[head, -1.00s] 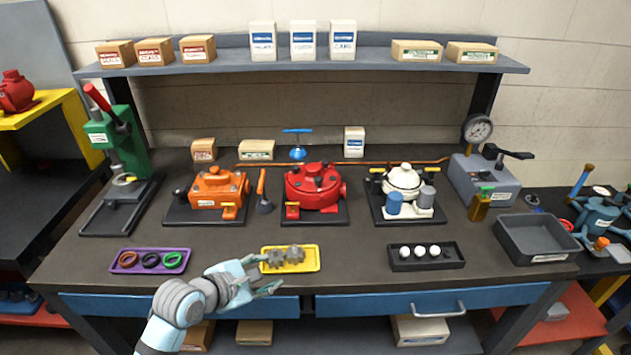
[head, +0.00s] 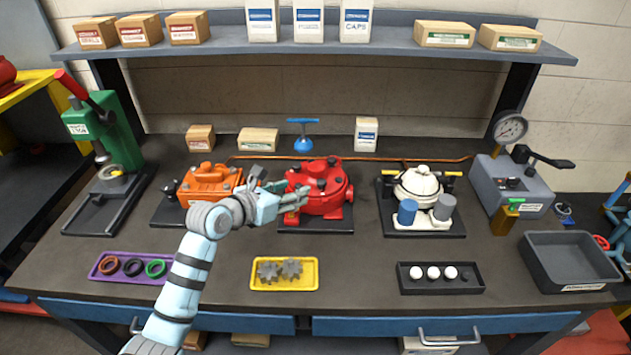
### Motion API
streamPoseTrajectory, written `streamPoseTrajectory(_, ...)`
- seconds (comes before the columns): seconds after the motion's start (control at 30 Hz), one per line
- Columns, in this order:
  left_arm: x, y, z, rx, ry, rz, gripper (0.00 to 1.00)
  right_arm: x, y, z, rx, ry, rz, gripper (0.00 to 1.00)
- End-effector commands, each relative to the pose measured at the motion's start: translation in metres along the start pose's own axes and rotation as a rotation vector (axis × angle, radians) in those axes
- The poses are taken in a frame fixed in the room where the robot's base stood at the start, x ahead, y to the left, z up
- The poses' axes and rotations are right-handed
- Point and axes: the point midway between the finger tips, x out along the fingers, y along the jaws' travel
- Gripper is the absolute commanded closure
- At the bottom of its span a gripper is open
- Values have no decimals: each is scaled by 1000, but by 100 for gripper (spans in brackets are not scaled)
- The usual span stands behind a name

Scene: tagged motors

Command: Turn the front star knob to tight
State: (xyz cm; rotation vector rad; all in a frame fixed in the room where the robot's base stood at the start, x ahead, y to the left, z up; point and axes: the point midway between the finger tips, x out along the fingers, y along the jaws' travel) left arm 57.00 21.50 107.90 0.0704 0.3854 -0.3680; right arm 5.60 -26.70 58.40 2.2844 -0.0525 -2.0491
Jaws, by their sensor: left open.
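The red motor (head: 334,200) stands on a dark base plate in the middle of the bench. Several small black knobs sit on its round top; one front knob (head: 321,185) shows near the middle. The knobs are too small to tell their shape or how tight they are. My left gripper (head: 302,198) is open, with its fingers at the front left side of the red motor, just left of and below that front knob. Its fingers cover part of the motor's left side, and I cannot tell whether they touch it. My right gripper is out of view.
An orange motor (head: 205,180) stands left, partly behind my left arm. A white motor (head: 417,185) stands right. Purple (head: 101,273), yellow (head: 284,287) and black (head: 440,290) parts trays lie in front. A grey bin (head: 573,285) stands at right. A blue-handled tool (head: 303,140) stands behind the red motor.

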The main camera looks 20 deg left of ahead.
Motion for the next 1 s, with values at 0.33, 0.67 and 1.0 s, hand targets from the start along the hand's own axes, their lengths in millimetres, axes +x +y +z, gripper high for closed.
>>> streamPoseTrajectory(0.33, 92, 0, -4, -1, 0, 0, 57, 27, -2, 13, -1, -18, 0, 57)
streamPoseTrajectory(0.67, 104, 1, -2, 1, 1, 2, 57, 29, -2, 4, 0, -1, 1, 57)
streamPoseTrajectory(1.0, 104, 1, -2, 0, 2, 2, 100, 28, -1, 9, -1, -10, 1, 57)
